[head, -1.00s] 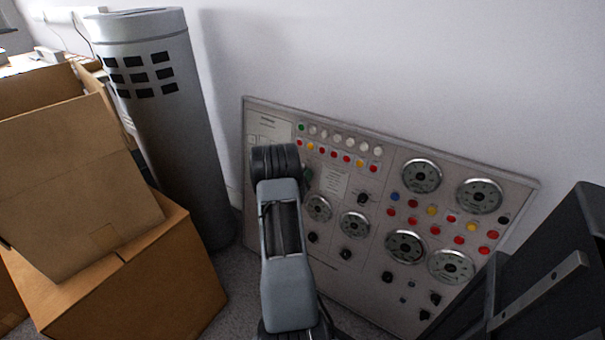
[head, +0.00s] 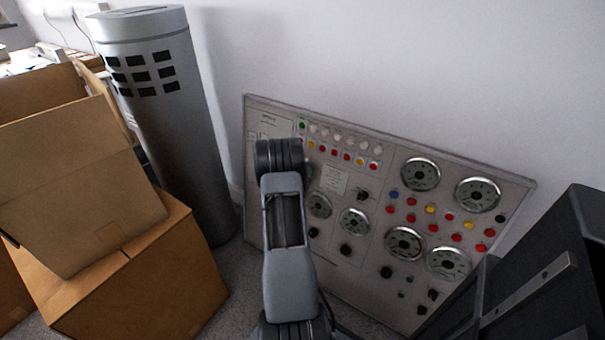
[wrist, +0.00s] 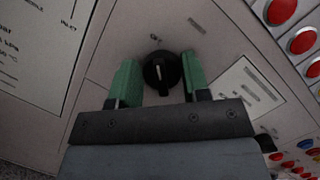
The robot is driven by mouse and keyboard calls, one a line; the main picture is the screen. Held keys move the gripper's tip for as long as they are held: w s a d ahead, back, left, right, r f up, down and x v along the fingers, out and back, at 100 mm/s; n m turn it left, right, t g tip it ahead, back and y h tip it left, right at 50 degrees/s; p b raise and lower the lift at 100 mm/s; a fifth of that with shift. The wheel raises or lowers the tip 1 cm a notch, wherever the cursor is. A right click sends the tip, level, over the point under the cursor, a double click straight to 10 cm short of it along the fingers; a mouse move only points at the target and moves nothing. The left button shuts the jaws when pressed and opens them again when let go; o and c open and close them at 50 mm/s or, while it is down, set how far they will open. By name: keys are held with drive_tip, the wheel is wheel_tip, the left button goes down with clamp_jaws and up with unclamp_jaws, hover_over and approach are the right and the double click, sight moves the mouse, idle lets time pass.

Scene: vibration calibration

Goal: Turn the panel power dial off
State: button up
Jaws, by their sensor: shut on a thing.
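The panel (head: 350,268) leans against the white wall in the head view, with gauges, coloured buttons and several dark knobs. In the wrist view the black round power dial (wrist: 161,73), with a pale pointer line, sits on the grey panel face. My gripper (wrist: 158,72) has its two green fingers on either side of the dial and is shut on it. The pointer line runs nearly upright in the wrist view, tilted slightly. In the head view my arm hides the dial and most of the gripper.
Red buttons (wrist: 301,40) lie to the right of the dial in the wrist view. Cardboard boxes (head: 125,270) and a grey cylinder (head: 185,130) stand at the left. A dark box-like object (head: 560,260) stands at the right front.

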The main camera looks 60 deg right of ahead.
drive_tip(key=shift+f, duration=0.1)
drive_tip(key=o, duration=0.9)
drive_tip(key=s+a, duration=0.1)
drive_tip(key=a, duration=0.3)
drive_tip(key=a+p, duration=0.1)
drive_tip(key=a, duration=0.4)
drive_tip(key=s+a+p, duration=0.1)
drive_tip(key=a, duration=0.3)
drive_tip(key=shift+s+a, duration=0.35)
